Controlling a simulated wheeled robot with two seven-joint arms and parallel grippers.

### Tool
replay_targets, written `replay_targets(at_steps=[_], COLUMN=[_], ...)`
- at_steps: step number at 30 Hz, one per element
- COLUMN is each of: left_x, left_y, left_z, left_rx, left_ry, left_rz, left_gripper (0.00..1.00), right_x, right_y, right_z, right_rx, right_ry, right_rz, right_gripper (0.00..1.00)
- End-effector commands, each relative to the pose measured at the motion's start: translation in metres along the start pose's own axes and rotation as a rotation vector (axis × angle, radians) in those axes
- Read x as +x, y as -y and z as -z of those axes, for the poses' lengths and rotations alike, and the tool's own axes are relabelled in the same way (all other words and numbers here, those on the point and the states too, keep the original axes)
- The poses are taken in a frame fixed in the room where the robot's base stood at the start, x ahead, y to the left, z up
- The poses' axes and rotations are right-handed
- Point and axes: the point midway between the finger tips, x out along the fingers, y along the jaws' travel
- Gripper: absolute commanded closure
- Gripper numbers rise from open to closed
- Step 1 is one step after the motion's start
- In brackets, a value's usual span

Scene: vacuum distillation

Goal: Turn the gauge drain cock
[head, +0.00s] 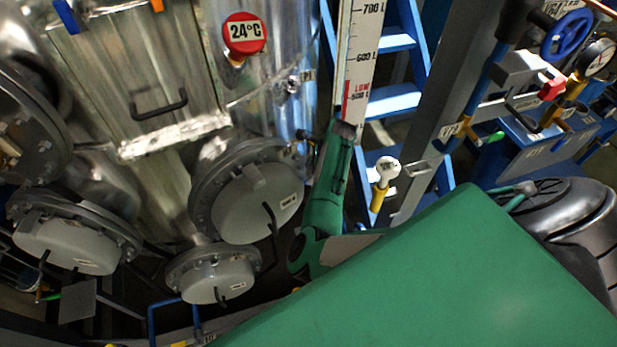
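The level gauge (357,62) is a tall white scale marked 700 L, 600 L and a red LOW near 500 L, at the top centre of the head view. My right gripper (345,130) is at the end of a green arm link, right at the lower end of the visible scale. Its fingers are dark and small here, so I cannot tell whether they are open or shut. I cannot make out the gauge drain cock; the gauge's foot is hidden behind my gripper and arm. My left gripper is not in view.
A shiny metal vessel (290,60) with a red 24°C dial (244,33) stands left of the gauge. Flanged round covers (257,200) project below.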

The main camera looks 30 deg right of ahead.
Motion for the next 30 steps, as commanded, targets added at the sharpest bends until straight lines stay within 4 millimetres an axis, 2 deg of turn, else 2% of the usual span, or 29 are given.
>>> replay_targets(at_steps=[3, 7, 18, 24, 30], left_x=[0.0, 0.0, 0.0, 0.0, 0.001], left_y=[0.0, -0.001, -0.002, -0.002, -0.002], left_z=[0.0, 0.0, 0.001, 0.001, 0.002], left_rx=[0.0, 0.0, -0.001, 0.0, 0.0], left_ry=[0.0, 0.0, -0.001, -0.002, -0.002], left_rz=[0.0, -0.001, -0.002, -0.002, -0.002], left_gripper=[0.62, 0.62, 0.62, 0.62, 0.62], right_x=[0.019, 0.03, 0.035, 0.035, 0.036], right_y=[-0.001, -0.001, -0.001, -0.001, 0.0], right_z=[0.002, 0.002, 0.002, 0.002, 0.002], right_rx=[0.001, 0.002, 0.002, 0.002, 0.0], right_ry=[-0.001, -0.001, -0.001, -0.001, -0.001], right_rz=[-0.003, -0.001, -0.001, -0.001, -0.001], right_gripper=[0.62, 0.62, 0.62, 1.0, 1.0])
